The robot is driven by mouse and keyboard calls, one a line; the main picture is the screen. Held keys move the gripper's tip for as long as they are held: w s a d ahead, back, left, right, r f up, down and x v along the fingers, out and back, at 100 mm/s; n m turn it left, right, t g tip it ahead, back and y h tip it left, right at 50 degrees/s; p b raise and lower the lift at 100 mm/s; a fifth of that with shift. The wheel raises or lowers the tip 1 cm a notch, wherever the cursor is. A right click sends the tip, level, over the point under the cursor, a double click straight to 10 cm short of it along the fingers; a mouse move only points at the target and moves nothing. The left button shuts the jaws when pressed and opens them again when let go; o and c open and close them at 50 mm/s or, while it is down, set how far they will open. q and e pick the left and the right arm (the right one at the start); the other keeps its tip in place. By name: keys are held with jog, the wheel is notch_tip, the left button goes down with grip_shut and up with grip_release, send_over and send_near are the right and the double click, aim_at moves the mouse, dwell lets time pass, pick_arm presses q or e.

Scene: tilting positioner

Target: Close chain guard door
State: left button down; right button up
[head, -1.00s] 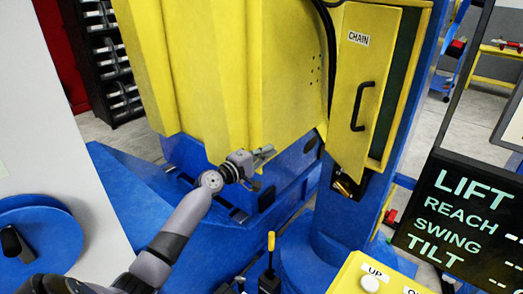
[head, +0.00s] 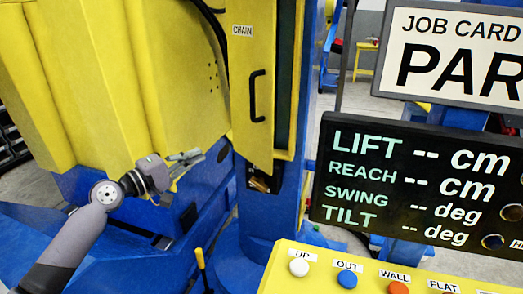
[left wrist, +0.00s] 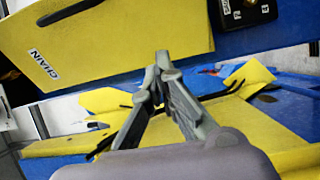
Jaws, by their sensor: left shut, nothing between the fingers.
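The yellow chain guard door (head: 246,135), labelled CHAIN with a black bar handle (head: 257,96), stands ajar on the blue column. A dark gap (head: 286,80) shows along its right side. In the left wrist view a yellow panel with the CHAIN label (left wrist: 120,38) fills the upper left, beyond the fingers. My left gripper (head: 190,158) is left of the door and lower than the handle, apart from it in the head view. Its fingers (left wrist: 163,62) are shut and empty. My right gripper is in neither view.
A large yellow ribbed body (head: 110,80) stands left of the door. A control panel (head: 330,262) with coloured buttons and a black display (head: 420,185) occupy the right foreground.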

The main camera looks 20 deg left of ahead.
pick_arm(q)
jog(key=s+d+m+g+h, duration=0.15)
jog(key=s+d, duration=0.25)
jog(key=d, duration=0.4)
jog(key=p, duration=0.5)
send_near(268, 146)
jog(key=shift+h, duration=0.45)
jog(key=x, duration=0.6)
jog(key=shift+w+a+f, duration=0.1)
jog(key=shift+w+a, duration=0.05)
jog(key=shift+w, duration=0.1)
jog(key=shift+w+d+f, duration=0.15)
jog(key=shift+w+d, duration=0.15)
jog(key=shift+w, duration=0.1)
